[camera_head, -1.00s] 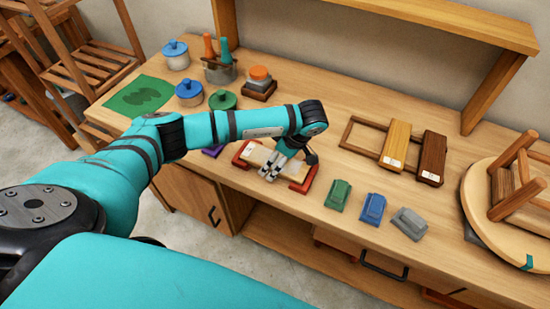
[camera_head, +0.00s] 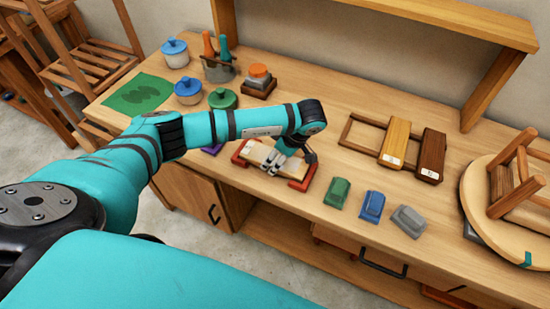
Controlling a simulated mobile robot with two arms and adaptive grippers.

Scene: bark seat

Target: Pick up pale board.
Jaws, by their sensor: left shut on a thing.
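The pale board (camera_head: 258,153) lies in a red-orange holder (camera_head: 241,160) near the front edge of the workbench. My left gripper (camera_head: 271,167) comes down over the board's right part and is shut on it. The fingers and wrist hide part of the board and the holder's back edge. I cannot tell whether the board is lifted clear of the holder. My right gripper is out of view.
Green (camera_head: 337,193), blue (camera_head: 371,206) and grey (camera_head: 408,221) blocks stand right of the holder. A wooden rack (camera_head: 352,131) with a yellow board (camera_head: 395,144) and a brown board (camera_head: 431,156) lies behind. An upturned stool (camera_head: 480,217) is at the right.

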